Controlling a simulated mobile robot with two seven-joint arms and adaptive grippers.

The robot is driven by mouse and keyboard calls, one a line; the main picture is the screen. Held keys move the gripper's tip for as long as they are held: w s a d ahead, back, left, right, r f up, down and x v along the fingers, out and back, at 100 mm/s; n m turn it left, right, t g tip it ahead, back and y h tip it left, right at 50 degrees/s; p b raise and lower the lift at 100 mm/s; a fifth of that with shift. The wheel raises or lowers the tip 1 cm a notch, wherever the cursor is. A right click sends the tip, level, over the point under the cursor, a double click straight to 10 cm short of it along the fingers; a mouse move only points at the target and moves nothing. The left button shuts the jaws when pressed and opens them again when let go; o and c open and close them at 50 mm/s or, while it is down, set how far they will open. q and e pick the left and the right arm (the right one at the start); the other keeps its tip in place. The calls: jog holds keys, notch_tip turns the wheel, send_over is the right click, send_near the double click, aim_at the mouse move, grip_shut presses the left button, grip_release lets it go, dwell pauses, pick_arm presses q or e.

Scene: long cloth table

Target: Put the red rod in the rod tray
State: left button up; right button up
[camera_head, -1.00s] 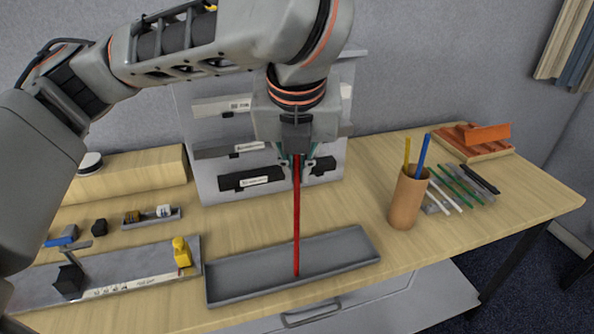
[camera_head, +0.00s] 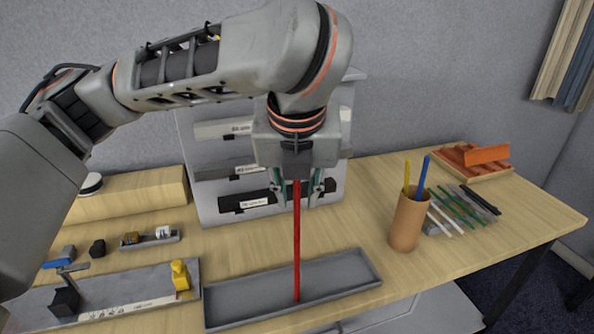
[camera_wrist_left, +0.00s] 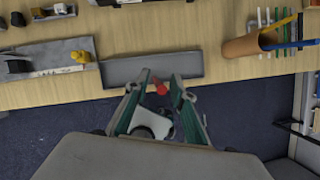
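The red rod (camera_head: 297,240) stands upright. Its lower end meets the floor of the grey rod tray (camera_head: 235,310) in the head view. Its upper end is between the fingers of my left gripper (camera_head: 298,196), with a gap on each side, so the gripper is open around it. In the left wrist view the red rod's end (camera_wrist_left: 160,88) shows between the spread green fingers (camera_wrist_left: 159,82), above the tray (camera_wrist_left: 190,64). My right gripper is in neither view.
A tan cup (camera_head: 407,225) with pencils stands right of the tray, beside several loose pens (camera_head: 462,208). A grey tray with a yellow piece (camera_head: 180,275) lies left. A grey drawer unit (camera_head: 210,150) stands behind.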

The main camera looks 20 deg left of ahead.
pick_arm(q)
jog(key=p+v, duration=0.1)
jog(key=v, duration=0.6)
jog(key=shift+r, duration=0.1)
jog(key=v, duration=0.4)
jog(key=shift+s+r, duration=0.15)
jog(key=shift+r, duration=0.1)
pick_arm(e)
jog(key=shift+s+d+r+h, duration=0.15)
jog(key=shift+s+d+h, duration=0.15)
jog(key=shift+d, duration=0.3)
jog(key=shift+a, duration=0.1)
